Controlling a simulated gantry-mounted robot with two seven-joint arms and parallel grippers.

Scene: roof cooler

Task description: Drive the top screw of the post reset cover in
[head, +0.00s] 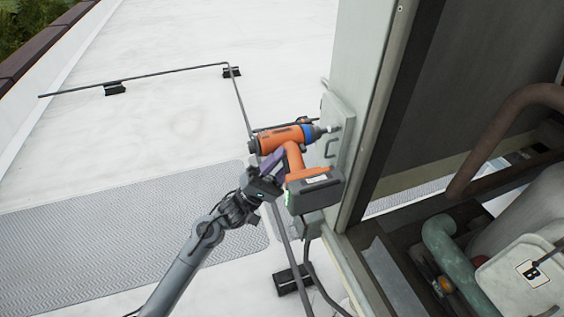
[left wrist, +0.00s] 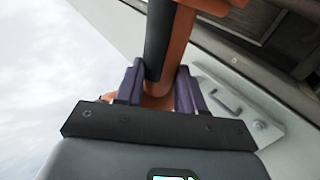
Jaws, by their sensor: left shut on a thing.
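My left gripper (head: 277,166) is shut on the handle of an orange and black power driver (head: 284,139). In the left wrist view its purple fingers (left wrist: 160,90) stand on both sides of the handle (left wrist: 172,50). The driver lies level, its nose pointing right at the upper part of the pale grey cover (head: 345,140) on the post. The bit tip is by the cover's top; I cannot tell whether it touches the top screw, which is hidden or too small. The left wrist view shows the cover (left wrist: 210,72) with its handle and one screw head (left wrist: 258,126). My right gripper is not in view.
The cover's handle (head: 329,148) sticks out just below the driver nose. A grey box (head: 308,226) and a cable are below the driver. An open cabinet with pipes (head: 446,250) is on the right. The white roof at left is mostly clear, with a thin conduit (head: 160,74).

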